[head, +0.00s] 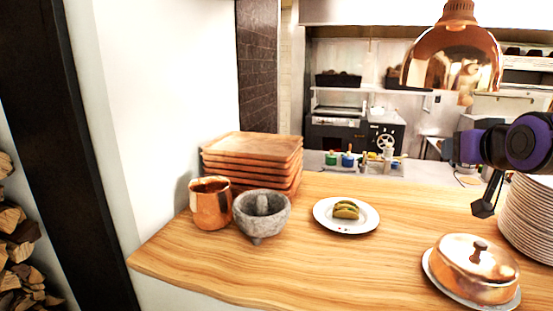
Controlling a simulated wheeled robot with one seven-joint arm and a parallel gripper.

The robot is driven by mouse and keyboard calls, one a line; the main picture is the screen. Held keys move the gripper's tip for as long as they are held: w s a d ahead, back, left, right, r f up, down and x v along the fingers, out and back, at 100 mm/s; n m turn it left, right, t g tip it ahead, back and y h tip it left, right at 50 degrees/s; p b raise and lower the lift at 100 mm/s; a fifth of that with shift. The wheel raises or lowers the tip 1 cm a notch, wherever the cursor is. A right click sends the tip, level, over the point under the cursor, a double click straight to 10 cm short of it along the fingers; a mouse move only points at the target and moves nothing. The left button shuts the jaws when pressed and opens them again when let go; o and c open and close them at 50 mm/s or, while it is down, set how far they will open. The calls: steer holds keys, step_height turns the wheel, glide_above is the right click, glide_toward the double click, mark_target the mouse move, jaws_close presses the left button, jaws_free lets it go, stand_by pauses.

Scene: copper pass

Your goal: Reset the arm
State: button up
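My arm (522,143), purple and black, reaches in from the right edge of the head view. My gripper (484,208) is the dark piece hanging below it, above the wooden counter. It sits left of the plate stack and above the copper dome, apart from the counter. It is small and seen side-on, so I cannot tell whether its fingers are open or shut. I see no object hanging from it.
The wooden counter (308,259) carries a copper mug (211,207), a stone mortar (261,219), stacked wooden trays (250,148), a plate of food (333,225), a copper dome (473,264) and stacked plates (530,220). A copper lamp (452,58) hangs above. The counter's front middle is clear.

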steer(key=s+a+f+g+y, duration=0.1)
steer(key=s+g, duration=0.3)
steer(key=s, duration=0.5)
steer(key=s+a+f+n+g+y, duration=0.1)
steer(key=s+a+g, duration=0.3)
steer(key=s, duration=0.5)
steer(key=shift+s+f+n, duration=0.3)
steer(key=shift+s+f, duration=0.1)
steer(key=shift+f, duration=0.25)
